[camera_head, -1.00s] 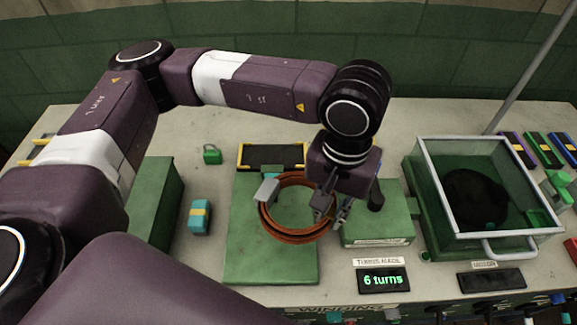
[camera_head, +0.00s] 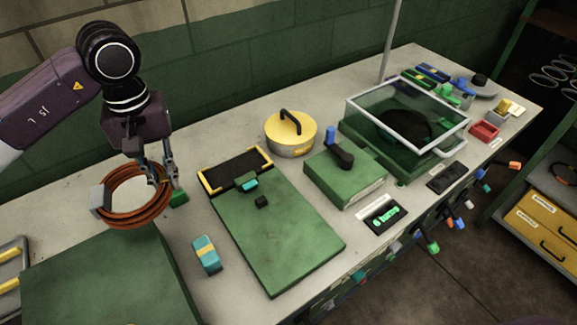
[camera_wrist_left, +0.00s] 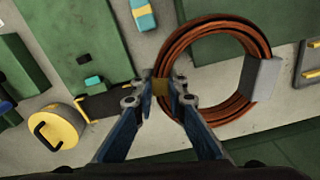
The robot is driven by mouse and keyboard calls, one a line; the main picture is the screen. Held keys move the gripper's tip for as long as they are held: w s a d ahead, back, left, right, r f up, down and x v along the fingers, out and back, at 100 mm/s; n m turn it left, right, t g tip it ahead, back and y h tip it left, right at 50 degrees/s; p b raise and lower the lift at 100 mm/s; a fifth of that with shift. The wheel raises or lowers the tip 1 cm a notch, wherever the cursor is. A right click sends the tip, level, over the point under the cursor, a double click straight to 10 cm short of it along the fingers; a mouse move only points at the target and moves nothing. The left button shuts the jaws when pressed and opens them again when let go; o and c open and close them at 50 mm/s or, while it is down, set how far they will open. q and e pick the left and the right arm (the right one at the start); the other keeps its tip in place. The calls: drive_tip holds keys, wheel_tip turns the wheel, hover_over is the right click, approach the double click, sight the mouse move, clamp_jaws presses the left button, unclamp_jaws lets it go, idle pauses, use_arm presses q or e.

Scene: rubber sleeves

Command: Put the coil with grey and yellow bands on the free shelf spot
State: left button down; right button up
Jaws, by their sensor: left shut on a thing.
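The coil (camera_head: 137,220) is a ring of copper-orange turns with a grey band (camera_head: 100,198) on its left side. My left gripper (camera_head: 163,184) is shut on its right side and holds it above the bench's left part. My right gripper is not in view.
A green box (camera_head: 110,280) stands below the coil. A green plate (camera_head: 275,235), yellow-topped drum (camera_head: 290,135), crank box (camera_head: 345,178) and glass-lidded box (camera_head: 410,115) fill the bench. Yellow drawers (camera_head: 540,228) sit in the shelf unit. Open floor lies between bench and shelf.

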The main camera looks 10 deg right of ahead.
use_arm(q)
drive_tip(key=w+a+r+n+b, duration=0.1)
drive_tip(key=w+a, duration=0.1)
drive_tip(key=a, duration=0.6)
drive_tip(key=w+a+r+n, duration=0.1)
drive_tip(key=w+a, duration=0.2)
drive_tip(key=a, duration=0.6)
drive_tip(key=shift+n+b, duration=0.3)
drive_tip(key=shift+b, duration=0.1)
wheel_tip(320, 180, down, 15)
drive_tip(key=shift+f, duration=0.15)
drive_tip(key=shift+f+p, duration=0.4)
drive_tip(key=shift+f, duration=1.9)
